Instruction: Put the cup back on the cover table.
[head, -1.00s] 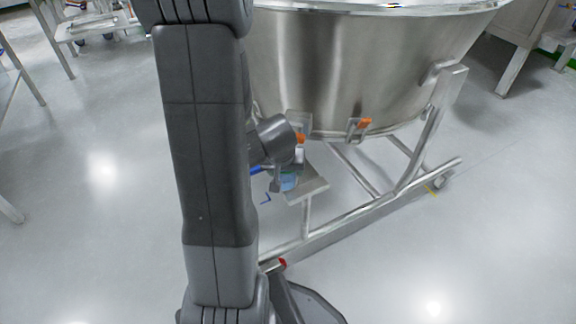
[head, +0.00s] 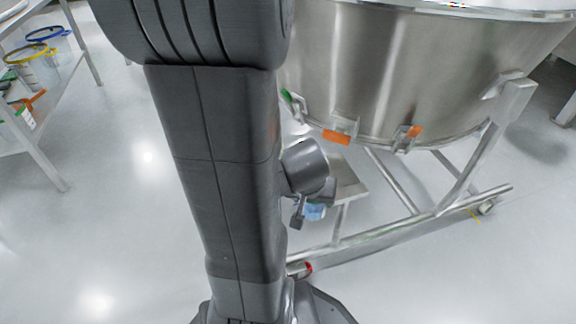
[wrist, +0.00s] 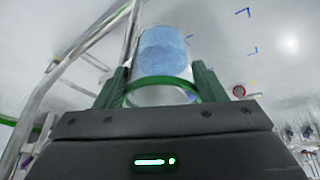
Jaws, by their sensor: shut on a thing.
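The cup (wrist: 162,50) is a clear, round vessel with a blue lower part and a green rim. In the wrist view it sits between the green fingers of my gripper (wrist: 160,88), which is shut on it. In the head view the blue of the cup (head: 315,212) shows just below my gripper (head: 312,207), largely hidden by my arm. The cup is above the floor, in front of a small steel plate (head: 348,178) under the vessel. I cannot tell which surface is the cover table.
A large steel vessel (head: 400,80) on a tubular wheeled frame (head: 400,228) stands at right, with orange latches (head: 338,137). At left is a steel shelved table (head: 48,160) with blue- and yellow-rimmed containers (head: 50,50). The floor between them is clear.

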